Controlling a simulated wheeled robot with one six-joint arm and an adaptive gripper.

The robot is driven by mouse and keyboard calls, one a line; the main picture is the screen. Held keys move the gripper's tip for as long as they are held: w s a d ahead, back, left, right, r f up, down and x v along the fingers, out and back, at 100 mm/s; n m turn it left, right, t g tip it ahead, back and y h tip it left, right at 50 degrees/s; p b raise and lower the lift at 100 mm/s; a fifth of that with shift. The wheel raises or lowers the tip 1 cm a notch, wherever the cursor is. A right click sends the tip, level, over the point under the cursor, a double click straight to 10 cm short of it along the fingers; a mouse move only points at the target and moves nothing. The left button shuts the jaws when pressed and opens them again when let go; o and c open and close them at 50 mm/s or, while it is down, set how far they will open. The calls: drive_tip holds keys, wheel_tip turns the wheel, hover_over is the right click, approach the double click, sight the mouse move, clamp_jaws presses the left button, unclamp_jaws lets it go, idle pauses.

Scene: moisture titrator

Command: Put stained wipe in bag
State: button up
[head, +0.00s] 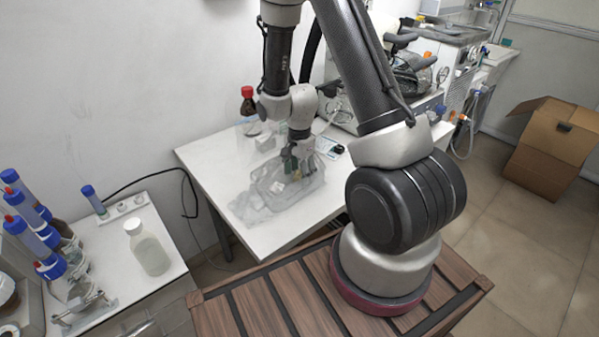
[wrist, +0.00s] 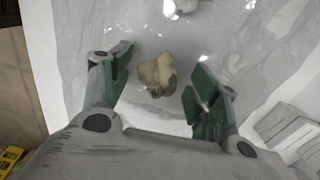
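The stained wipe (wrist: 157,75) is a crumpled yellowish-brown piece between the open fingers of my gripper (wrist: 155,90) in the wrist view. The fingers have green pads and stand apart from it on both sides. It lies on or in the clear plastic bag (wrist: 250,45), which spreads over the white table. In the head view the clear bag (head: 252,208) lies on the table around my gripper (head: 292,170), which points down over it. The wipe is too small to make out there.
The white table (head: 215,155) also carries a red-capped bottle (head: 247,105) behind the bag. A side bench at the left holds a clear bottle (head: 148,248) and several blue-capped tubes. A cardboard box (head: 553,145) stands on the floor at the right.

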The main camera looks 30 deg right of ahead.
drive_tip(key=shift+r, duration=0.1)
idle(0.5)
drive_tip(key=shift+r, duration=4.4)
wheel_tip(320, 180, up, 12)
